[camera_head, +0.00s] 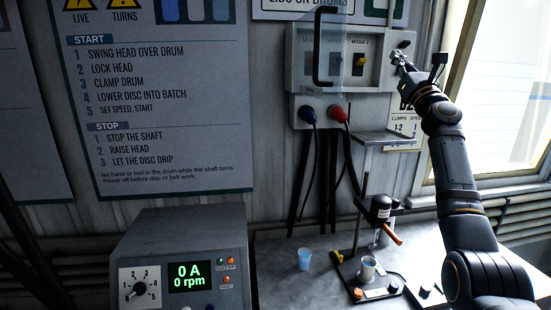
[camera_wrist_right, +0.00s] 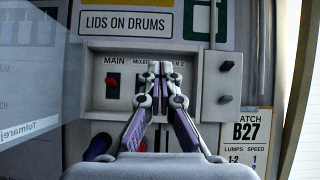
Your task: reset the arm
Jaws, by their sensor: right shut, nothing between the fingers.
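My right arm (camera_head: 455,165) reaches up along the right side in the head view. Its gripper (camera_head: 402,62) is at the right edge of the grey switch box (camera_head: 378,75). In the wrist view the gripper (camera_wrist_right: 161,72) is shut and empty, with its fingers in front of the box (camera_wrist_right: 100,104). They hide part of the mixer labels and switches. I cannot tell whether the fingertips touch the box. My left gripper is not in view.
A bench (camera_head: 285,285) below holds a blue cup (camera_head: 304,259) and a small stirrer stand (camera_head: 355,240). A control console (camera_head: 190,235) reads 0 A and 0 rpm. A shelf (camera_head: 382,138) juts out under the box. A window (camera_head: 500,110) is at right.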

